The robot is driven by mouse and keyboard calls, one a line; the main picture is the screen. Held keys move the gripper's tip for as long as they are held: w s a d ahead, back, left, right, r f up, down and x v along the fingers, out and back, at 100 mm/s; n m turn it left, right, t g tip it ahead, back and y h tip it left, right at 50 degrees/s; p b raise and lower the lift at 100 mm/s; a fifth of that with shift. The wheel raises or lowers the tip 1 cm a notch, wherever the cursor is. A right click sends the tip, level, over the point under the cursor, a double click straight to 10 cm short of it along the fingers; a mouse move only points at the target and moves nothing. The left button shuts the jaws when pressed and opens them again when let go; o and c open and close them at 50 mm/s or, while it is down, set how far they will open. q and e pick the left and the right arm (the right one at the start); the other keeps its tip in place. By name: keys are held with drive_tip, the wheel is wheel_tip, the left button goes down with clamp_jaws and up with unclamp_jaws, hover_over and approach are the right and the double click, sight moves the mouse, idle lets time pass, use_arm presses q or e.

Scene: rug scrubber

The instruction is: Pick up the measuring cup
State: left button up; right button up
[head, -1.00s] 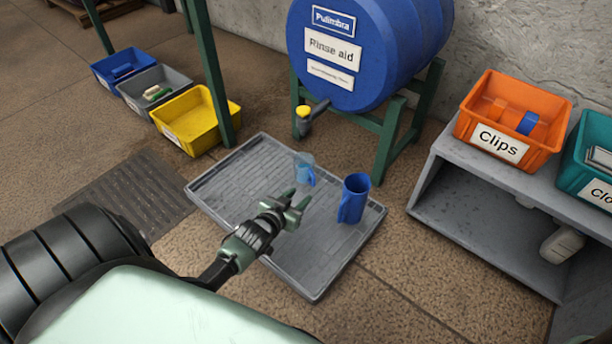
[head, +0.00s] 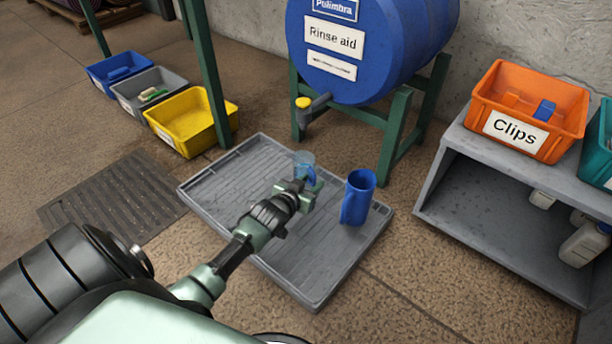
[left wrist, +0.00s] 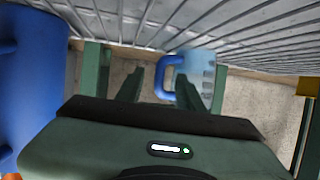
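The measuring cup (head: 306,158) is a small clear bluish cup with a blue handle, standing on the grey ribbed tray (head: 215,172). In the left wrist view the cup (left wrist: 205,66) is just ahead, with dark markings on its side. My left gripper (head: 302,189) is at the near side of the cup and hides its lower part in the head view. In the left wrist view the left gripper (left wrist: 160,75) is open, with the blue handle showing between its fingers and the right finger overlapping the cup. Contact cannot be told. My right gripper is out of view.
A taller blue jug (head: 357,198) stands on the tray, right of my left gripper. A blue rinse aid barrel (head: 375,50) on a green stand is behind the tray. A grey shelf (head: 500,180) with an orange clips bin (head: 530,105) is right; a yellow bin (head: 190,120) is left.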

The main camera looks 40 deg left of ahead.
use_arm(q)
clamp_jaws()
drive_tip(key=shift+r, duration=0.1)
idle(1.2)
